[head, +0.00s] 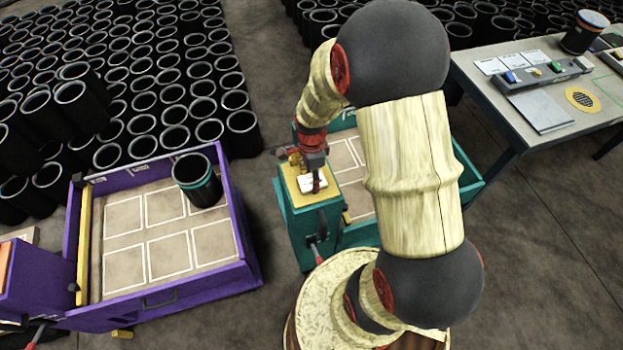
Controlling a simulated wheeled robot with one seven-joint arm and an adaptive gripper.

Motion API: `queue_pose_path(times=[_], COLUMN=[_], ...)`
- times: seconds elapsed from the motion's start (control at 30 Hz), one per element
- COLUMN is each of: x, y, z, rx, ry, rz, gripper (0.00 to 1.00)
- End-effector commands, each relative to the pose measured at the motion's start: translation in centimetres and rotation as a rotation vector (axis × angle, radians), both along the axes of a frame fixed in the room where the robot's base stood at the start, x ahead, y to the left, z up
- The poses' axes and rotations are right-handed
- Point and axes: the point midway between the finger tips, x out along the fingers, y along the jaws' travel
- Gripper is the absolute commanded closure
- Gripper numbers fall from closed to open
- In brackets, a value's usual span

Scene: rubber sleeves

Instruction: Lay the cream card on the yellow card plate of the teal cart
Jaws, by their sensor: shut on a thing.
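The teal cart (304,226) stands in the middle of the head view, partly hidden behind my arm. Its yellow card plate (322,197) tops the box at its left end. The cream card (307,185) is a small pale piece at the plate, seen from above. My gripper (315,181) points down over the plate and is shut on the card. The card overlaps the plate in the picture; I cannot tell whether it touches the plate or is just above it.
A purple cart (245,262) stands at the left, with a dark sleeve (197,181) on its marked deck. Many black sleeves (180,75) stand behind. A work table (490,70) with cards and small items is at the right. Bare floor lies between the carts.

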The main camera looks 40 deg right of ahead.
Motion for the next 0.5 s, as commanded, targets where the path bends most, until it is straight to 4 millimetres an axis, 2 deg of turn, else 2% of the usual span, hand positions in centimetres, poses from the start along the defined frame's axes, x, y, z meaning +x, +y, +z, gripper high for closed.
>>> queue_pose_path(times=[0.4, 0.43, 0.5], x=[0.03, 0.03, 0.03], y=[-0.02, -0.02, -0.03], z=[-0.70, -0.66, -0.61], rx=[-0.001, -0.001, -0.001], ry=[-0.002, -0.002, -0.002], rz=[0.000, 0.000, 0.000], gripper=[0.79, 0.53, 0.49])
